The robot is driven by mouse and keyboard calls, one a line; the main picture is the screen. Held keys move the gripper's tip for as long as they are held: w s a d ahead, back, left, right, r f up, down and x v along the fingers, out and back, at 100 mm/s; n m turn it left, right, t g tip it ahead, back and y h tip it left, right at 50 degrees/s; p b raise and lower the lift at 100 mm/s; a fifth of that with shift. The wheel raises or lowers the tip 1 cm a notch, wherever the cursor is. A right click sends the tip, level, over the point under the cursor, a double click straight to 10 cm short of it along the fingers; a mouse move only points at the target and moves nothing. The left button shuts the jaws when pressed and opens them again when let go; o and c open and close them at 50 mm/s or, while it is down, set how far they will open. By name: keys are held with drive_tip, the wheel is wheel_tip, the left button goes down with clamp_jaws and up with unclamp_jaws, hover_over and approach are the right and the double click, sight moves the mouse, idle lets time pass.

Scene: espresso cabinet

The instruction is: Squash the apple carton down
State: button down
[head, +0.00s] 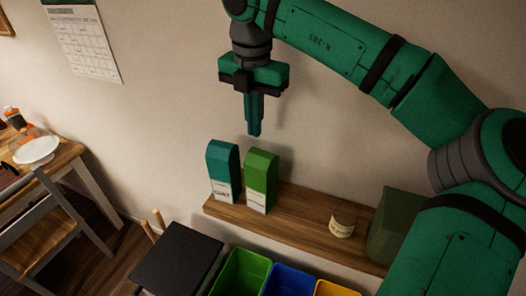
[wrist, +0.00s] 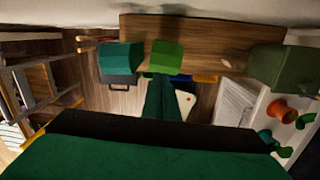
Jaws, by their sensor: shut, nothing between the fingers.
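Two upright cartons stand side by side on a wooden shelf (head: 300,221). The left one is a teal carton (head: 221,168); the right one is a light green carton (head: 260,178). Their white labels are too small to read, so I cannot tell for sure which is the apple carton. Both look full height and uncrushed. My gripper (head: 255,134) points down, shut and empty, above the light green carton and apart from it. In the wrist view the shut fingers (wrist: 163,95) show below the light green carton (wrist: 166,57), with the teal carton (wrist: 120,60) to its left.
A small jar (head: 342,222) and a dark green box (head: 393,228) stand farther right on the shelf. Below are a green bin (head: 240,272), a blue bin (head: 290,281) and a yellow bin (head: 335,289). A black-topped stand (head: 177,259) is at lower left. The air around the cartons is clear.

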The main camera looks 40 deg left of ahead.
sight(260, 154)
drive_tip(key=shift+w+d+r+t, duration=0.25)
drive_tip(key=shift+w+r+t, duration=0.05)
drive_tip(key=shift+r, duration=0.15)
drive_tip(key=shift+w+a+f, duration=0.1)
drive_tip(key=shift+w+f, duration=0.05)
drive_tip(key=shift+f, duration=1.6)
drive_tip(key=shift+w+f, duration=0.15)
drive_tip(key=shift+f, duration=1.55)
drive_tip(key=shift+f, duration=0.15)
